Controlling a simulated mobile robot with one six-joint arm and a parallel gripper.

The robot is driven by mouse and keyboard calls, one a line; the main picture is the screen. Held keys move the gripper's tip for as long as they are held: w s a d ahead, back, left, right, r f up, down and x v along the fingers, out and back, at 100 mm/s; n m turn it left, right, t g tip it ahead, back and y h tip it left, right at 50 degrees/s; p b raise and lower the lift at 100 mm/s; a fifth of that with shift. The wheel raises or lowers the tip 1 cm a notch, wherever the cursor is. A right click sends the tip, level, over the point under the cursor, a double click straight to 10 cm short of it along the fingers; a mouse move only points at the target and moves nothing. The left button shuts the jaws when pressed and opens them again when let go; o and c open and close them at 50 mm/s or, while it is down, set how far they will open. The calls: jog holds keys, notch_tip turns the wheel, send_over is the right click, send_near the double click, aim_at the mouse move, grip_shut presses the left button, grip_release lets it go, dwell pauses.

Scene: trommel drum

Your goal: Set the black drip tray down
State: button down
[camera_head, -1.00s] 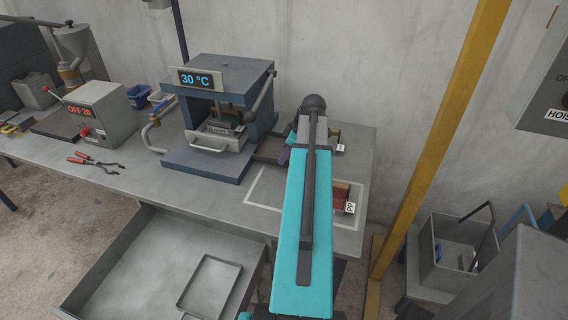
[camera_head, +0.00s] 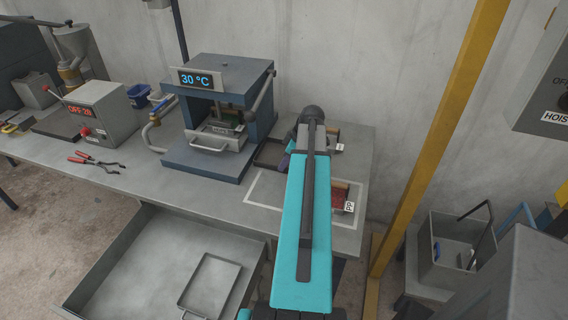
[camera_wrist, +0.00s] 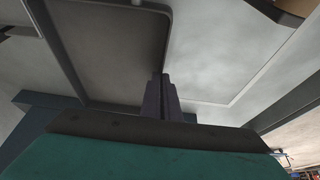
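The black drip tray (camera_wrist: 112,48) fills the upper left of the wrist view, with a raised rim and an empty floor. In the head view, part of it (camera_head: 269,154) shows to the left of my arm, beside the press; my arm hides the rest. My gripper (camera_wrist: 161,88) has its fingers close together at the tray's near right corner, and they appear shut on its rim. I cannot tell whether the tray touches the bench (camera_head: 215,194). A pale outlined rectangle (camera_head: 262,204) is marked on the bench to the right of the tray.
The blue press (camera_head: 215,120) with a 30 °C display stands to the left of my arm. A tray of red material labelled PP (camera_head: 339,199) lies to the right of it. Red-handled pliers (camera_head: 95,161) lie further left. A yellow post (camera_head: 430,150) stands at the right.

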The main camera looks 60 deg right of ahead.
jog(key=shift+f, duration=0.1)
jog(key=c, duration=2)
grip_release()
jog(key=shift+r, duration=0.25)
jog(key=shift+b+v, duration=1.6)
jog(key=shift+v, duration=4.3)
jog(key=shift+o, duration=0.3)
